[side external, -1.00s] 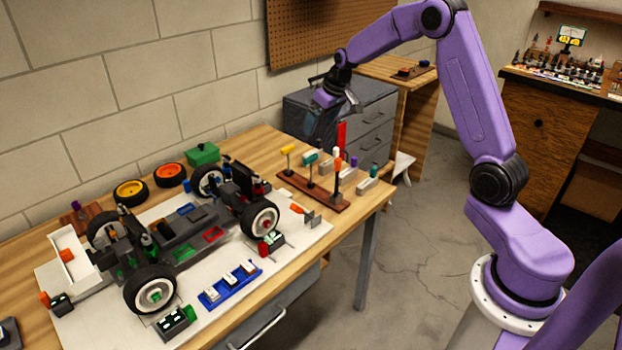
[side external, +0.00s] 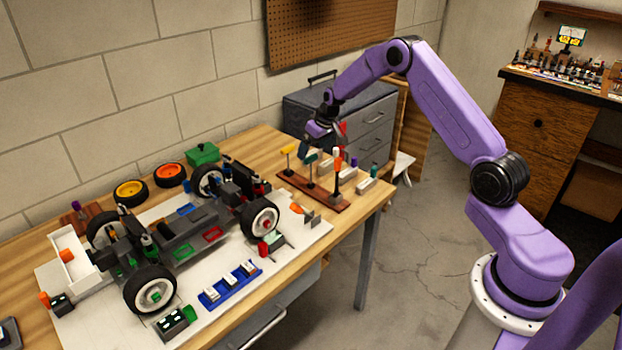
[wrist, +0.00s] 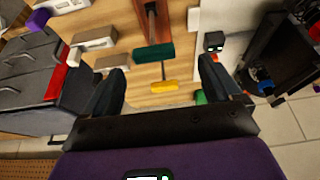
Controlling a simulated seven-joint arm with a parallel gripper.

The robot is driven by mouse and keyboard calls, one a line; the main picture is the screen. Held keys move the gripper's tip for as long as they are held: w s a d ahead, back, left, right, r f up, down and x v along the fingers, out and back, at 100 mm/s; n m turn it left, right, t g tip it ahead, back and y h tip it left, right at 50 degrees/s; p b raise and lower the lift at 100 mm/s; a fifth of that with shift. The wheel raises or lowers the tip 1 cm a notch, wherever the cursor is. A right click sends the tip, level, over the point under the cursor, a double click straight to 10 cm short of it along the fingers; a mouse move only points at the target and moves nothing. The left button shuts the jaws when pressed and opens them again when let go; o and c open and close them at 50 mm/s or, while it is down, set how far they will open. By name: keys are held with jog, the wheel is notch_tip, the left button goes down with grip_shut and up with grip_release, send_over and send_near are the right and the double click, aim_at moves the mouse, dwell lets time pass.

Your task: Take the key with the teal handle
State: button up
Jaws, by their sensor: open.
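The key with the teal handle (side external: 311,157) stands upright in a wooden rack (side external: 328,200), between a yellow-handled key (side external: 287,149) and an orange-topped tool (side external: 337,155). In the wrist view its teal handle (wrist: 153,53) lies crosswise just beyond my fingertips, with the yellow handle (wrist: 164,86) nearer the middle of the gap. My gripper (side external: 322,143) points down over the back of the rack. In the wrist view my gripper (wrist: 162,78) is open, its two dark fingers wide apart with nothing held.
Several pale blocks (wrist: 95,42), some with coloured parts, stand beside the rack. A grey drawer cabinet (side external: 372,120) is behind the table. An RC car chassis (side external: 185,235) and a green box (side external: 203,153) are to the left.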

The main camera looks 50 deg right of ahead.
aim_at(311, 156)
jog(key=shift+d+x, duration=0.2)
jog(key=shift+x, duration=1.2)
jog(key=shift+d+x, duration=0.2)
jog(key=shift+x, duration=1.15)
jog(key=shift+s, duration=0.1)
jog(key=c, duration=1.2)
